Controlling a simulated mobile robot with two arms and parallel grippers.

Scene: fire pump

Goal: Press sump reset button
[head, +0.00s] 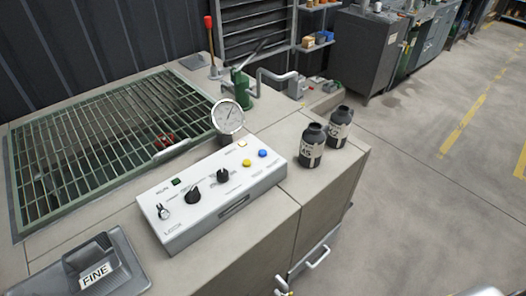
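A white control box (215,200) sits on the bench top, right of the green grating. Its face carries a blue button (248,162), a yellow button (262,153), a pale square button or lamp (242,142) and a green square one (177,182). Two black knobs (192,195) and a silver switch (162,211) are also on it. The labels are too small to read, so I cannot tell which one is the sump reset button. Nothing touches the box's face. Neither of my grippers can be made out in the head view.
Two dark bottles (312,146) stand right of the box. A grey tray marked FINE (125,268) is front left. The right floor is open.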

